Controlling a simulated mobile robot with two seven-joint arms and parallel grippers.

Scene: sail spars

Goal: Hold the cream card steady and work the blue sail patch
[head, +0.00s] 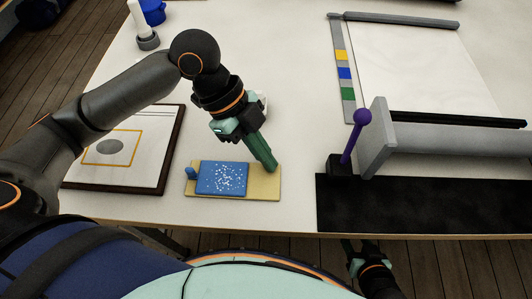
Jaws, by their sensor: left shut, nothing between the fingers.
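The cream card (264,184) lies flat on the white table near its front edge. The blue sail patch (221,178), speckled with white bits, lies on the card's left and middle part. A small blue knob (191,173) sits at the patch's left end. My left gripper (270,168) is shut and empty, its green fingers pointing down at the card's right part, right of the patch. The tips seem to touch the card, but I cannot be sure. My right gripper (358,246) shows partly at the bottom, beyond the table's front edge; its opening is unclear.
A dark-framed board (166,150) lies left of the card. A black mat (430,205), a purple-knobbed lever (353,138) and a grey roller (450,138) stand to the right. A white sheet (410,65) with a colored strip lies behind. Bare table separates card and mat.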

